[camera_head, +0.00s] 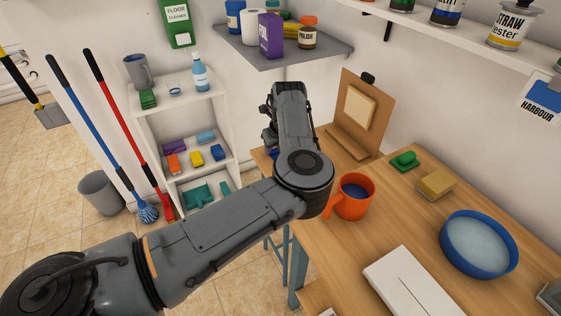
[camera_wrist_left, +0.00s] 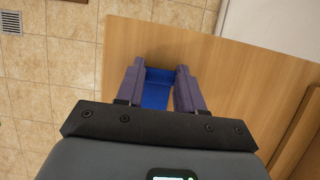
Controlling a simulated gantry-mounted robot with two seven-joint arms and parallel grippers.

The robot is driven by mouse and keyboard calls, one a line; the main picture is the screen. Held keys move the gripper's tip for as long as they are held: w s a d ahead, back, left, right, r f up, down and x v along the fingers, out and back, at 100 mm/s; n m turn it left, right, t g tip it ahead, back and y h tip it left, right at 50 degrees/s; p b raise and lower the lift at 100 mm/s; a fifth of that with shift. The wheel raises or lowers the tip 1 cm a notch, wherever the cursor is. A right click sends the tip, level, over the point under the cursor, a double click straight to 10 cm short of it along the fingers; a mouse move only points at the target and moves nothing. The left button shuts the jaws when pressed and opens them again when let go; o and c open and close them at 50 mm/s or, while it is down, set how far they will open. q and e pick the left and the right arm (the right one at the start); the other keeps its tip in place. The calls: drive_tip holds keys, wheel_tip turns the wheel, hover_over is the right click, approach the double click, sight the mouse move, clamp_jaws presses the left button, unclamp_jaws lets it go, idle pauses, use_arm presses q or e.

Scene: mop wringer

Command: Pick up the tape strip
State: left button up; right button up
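A blue piece (camera_wrist_left: 157,88), which may be the tape strip, shows between the fingers of my left gripper (camera_wrist_left: 160,82) in the left wrist view, over the wooden table. The fingers stand apart, one on each side of it; I cannot tell whether they touch it. In the head view my left arm reaches to the table's far left corner, and its wrist hides most of the gripper. A small bit of blue (camera_head: 274,154) shows there beside the wrist. My right gripper is not in view.
On the wooden table (camera_head: 380,225) are an orange mug (camera_head: 350,197), a blue bowl (camera_head: 479,243), a sponge (camera_head: 436,184), a green item (camera_head: 404,161) and a white box (camera_head: 414,287). A wooden stand (camera_head: 352,117) rises right of the wrist. A grey shelf (camera_head: 285,51) hangs above.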

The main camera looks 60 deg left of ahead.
use_arm(q)
drive_tip(key=shift+c, duration=1.3)
drive_tip(key=shift+r, duration=0.15)
drive_tip(key=shift+r, duration=0.35)
drive_tip(key=r, duration=0.2)
drive_tip(key=r+p, duration=0.1)
drive_tip(key=shift+w+d+r, duration=0.2)
drive_tip(key=shift+d+r, duration=0.15)
drive_tip(key=w+d+r+p, duration=0.1)
drive_tip(key=w+d+r, duration=0.3)
drive_tip(key=d, duration=0.6)
drive_tip(key=shift+w+r+p, duration=0.3)
drive_tip(key=shift+r, duration=0.85)
